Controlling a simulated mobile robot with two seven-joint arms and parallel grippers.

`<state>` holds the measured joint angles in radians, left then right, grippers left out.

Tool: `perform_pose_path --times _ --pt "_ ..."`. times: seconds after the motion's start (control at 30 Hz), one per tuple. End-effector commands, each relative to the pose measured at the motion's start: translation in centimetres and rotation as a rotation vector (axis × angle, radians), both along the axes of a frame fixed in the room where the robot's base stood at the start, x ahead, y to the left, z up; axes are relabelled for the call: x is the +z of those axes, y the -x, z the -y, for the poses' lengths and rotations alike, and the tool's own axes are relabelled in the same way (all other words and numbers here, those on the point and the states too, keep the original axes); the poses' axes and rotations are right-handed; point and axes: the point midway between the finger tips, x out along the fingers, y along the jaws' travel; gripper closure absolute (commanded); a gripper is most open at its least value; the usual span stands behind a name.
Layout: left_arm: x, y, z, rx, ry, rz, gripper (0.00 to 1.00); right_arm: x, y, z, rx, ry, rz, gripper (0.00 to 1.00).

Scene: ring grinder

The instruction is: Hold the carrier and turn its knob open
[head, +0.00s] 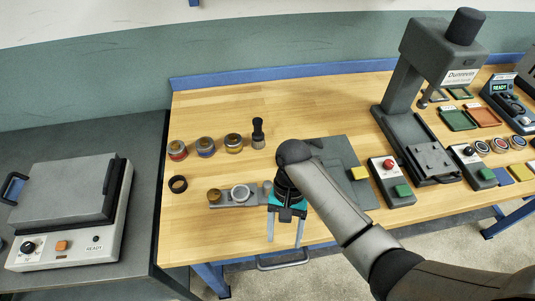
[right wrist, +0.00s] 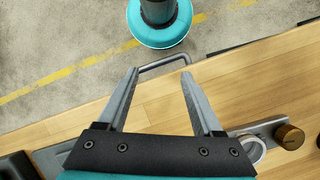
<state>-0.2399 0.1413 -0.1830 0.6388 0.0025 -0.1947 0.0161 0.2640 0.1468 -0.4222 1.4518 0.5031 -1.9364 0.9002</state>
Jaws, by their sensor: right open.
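The carrier (head: 226,199) is a flat grey bar lying on the wooden table near its front edge. A pale metal ring (head: 240,193) sits on its middle and a brass knob (head: 214,196) at its left end. My right gripper (head: 285,244) is open and empty, just right of the carrier, its fingers pointing at the table's front edge. My arm covers the area right of it. In the right wrist view the fingers (right wrist: 160,72) are apart with nothing between them. The carrier (right wrist: 268,127) and knob (right wrist: 289,136) show at the lower right, outside the fingers. My left gripper is not in view.
A grey press (head: 405,125) and a button box (head: 391,181) are to the right. A lidded machine (head: 70,210) is at left. A handle (head: 283,263) juts from the table front.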

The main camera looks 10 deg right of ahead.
Motion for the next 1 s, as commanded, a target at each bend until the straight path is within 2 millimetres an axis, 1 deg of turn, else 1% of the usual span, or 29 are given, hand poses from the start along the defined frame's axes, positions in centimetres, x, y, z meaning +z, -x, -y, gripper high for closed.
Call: perform_pose_path --times 0.03,0.1,0.2,0.33,0.4,0.5,0.63,0.77,0.93,0.97,1.0 --pt "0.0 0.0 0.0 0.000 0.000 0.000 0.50 1.9 -2.5 -0.4 0.080 -0.014 0.065 0.32" --pt "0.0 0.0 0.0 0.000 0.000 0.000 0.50 4.1 -5.3 -0.7 0.191 -0.025 0.142 0.32" --pt "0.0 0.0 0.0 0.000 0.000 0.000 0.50 7.1 -8.8 -1.1 0.339 -0.029 0.241 0.32" --pt "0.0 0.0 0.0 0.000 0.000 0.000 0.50 10.3 -11.9 -1.4 0.487 -0.022 0.332 0.32" --pt "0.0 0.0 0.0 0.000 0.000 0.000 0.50 11.6 -12.9 -1.6 0.544 -0.016 0.365 0.32" --pt "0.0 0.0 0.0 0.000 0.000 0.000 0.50 12.7 -13.8 -1.7 0.593 -0.010 0.393 0.32" --pt "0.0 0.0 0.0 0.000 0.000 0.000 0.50 12.8 -14.2 -1.8 0.615 -0.011 0.404 0.32" --pt "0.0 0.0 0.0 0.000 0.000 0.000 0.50 12.0 -14.2 -2.0 0.613 -0.015 0.406 0.32" --pt "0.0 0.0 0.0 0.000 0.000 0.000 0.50 10.1 -14.0 -1.9 0.612 -0.015 0.399 0.32" --pt "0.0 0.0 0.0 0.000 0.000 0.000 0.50 9.6 -13.9 -1.8 0.612 -0.012 0.397 0.32" --pt "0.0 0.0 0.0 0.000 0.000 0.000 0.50 8.7 -14.0 -1.7 0.614 -0.008 0.395 0.32"
